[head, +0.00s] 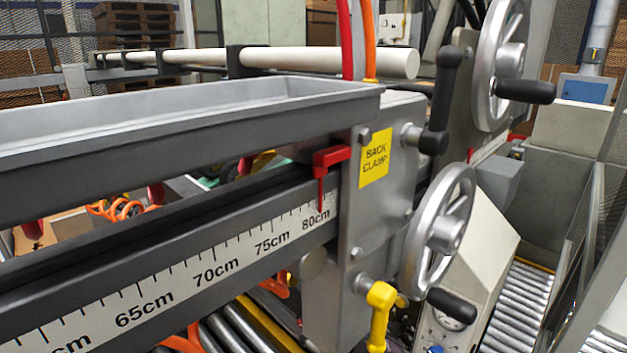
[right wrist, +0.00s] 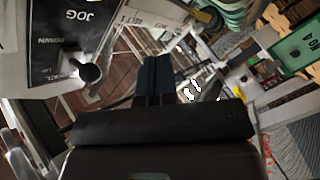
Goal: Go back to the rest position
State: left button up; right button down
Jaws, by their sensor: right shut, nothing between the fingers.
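My right gripper (right wrist: 157,78) shows in the right wrist view with its dark fingers together and nothing visible between them. It points away from the camera into open space, beside a dark panel marked JOG (right wrist: 80,40) with a black knob (right wrist: 88,74) at the upper left. I cannot tell whether the gripper touches anything. Neither gripper shows in the head view, and my left gripper is in no view.
In the head view, a machine with a grey tray (head: 190,131), a centimetre scale (head: 215,268), a back clamp label (head: 375,158) and two handwheels (head: 440,235) fills the near space. A roller conveyor (head: 518,300) is at lower right. A green box (right wrist: 298,46) shows in the wrist view.

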jog(key=s+d+f+m+g, duration=0.2)
jog(key=s+d+f+m, duration=0.1)
jog(key=s, duration=0.5)
jog(key=s+d+f+m+g, duration=0.1)
jog(key=s+d+f+m, duration=0.2)
jog(key=s+d+f, duration=0.2)
jog(key=s+d+f+m+g, duration=0.2)
jog(key=s+d, duration=0.5)
jog(key=s, duration=0.5)
notch_tip(320, 180, down, 2)
jog(key=shift+s+f+m+g+h, duration=0.2)
jog(key=shift+m+g+h, duration=0.1)
jog(key=shift+m, duration=0.2)
jog(key=shift+w, duration=0.1)
